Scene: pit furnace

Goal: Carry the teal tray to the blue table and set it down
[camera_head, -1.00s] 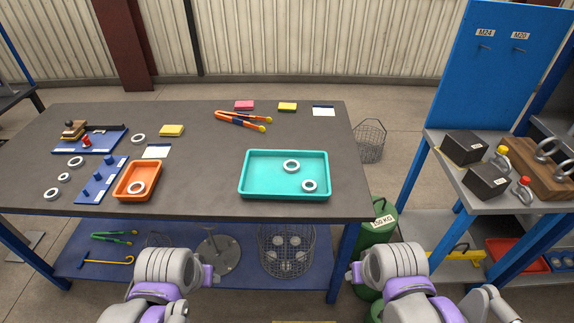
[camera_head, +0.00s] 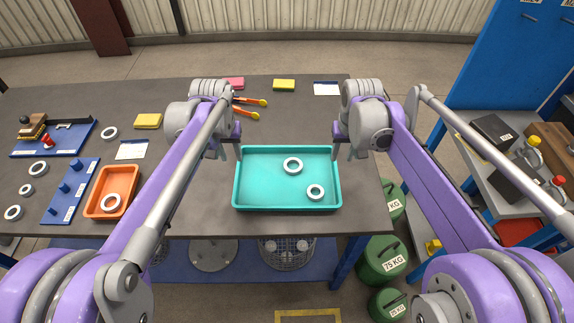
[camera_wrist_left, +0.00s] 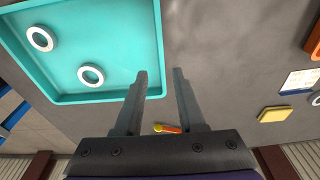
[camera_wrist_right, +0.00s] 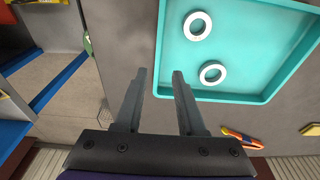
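The teal tray (camera_head: 287,206) lies flat on the dark grey table with two white rings inside (camera_head: 293,166) (camera_head: 316,191). My left gripper (camera_head: 229,152) is open at the tray's left side; in the left wrist view (camera_wrist_left: 160,75) its fingers appear on either side of the tray wall. My right gripper (camera_head: 345,150) is open at the right side; in the right wrist view (camera_wrist_right: 159,75) its fingers likewise appear on either side of the wall. Neither is closed on the tray. Whether the fingertips reach below the rim is unclear. No separate table with a blue top is clearly seen.
An orange tray (camera_head: 91,206) with a ring stands left of the teal tray. Orange-handled pliers (camera_head: 250,111) lie behind it. A blue-framed bench (camera_head: 515,207) with dark blocks and shackles stands at right. Green weights (camera_head: 386,262) sit on the floor below.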

